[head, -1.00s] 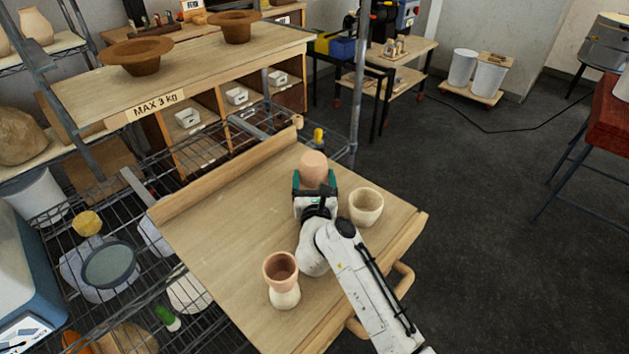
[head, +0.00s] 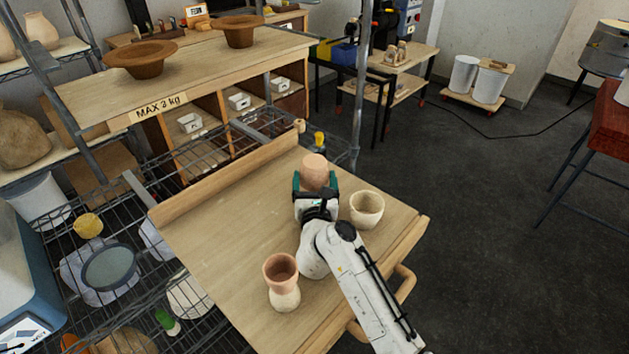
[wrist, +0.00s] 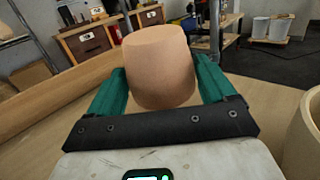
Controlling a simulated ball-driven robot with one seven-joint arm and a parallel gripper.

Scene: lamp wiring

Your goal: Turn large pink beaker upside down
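A large pink beaker (head: 314,170) is at the far part of the wooden board, between the green fingers of my gripper (head: 315,184). In the wrist view, the beaker (wrist: 160,65) fills the gap between the fingers (wrist: 162,88), which press on both its sides. Its upper end looks smooth and closed, with no opening visible. Its lower end is partly hidden behind the gripper, so I cannot tell whether it touches the board. Another pink cup (head: 280,270), its mouth facing up, sits on a pale vessel (head: 285,297) at the near left.
A cream bowl (head: 367,209) stands just right of my gripper, and its edge shows in the wrist view (wrist: 305,135). The board (head: 225,240) has a raised wooden edge (head: 225,178) along its back left. Its left-middle part is clear. Wire shelving lies to the left.

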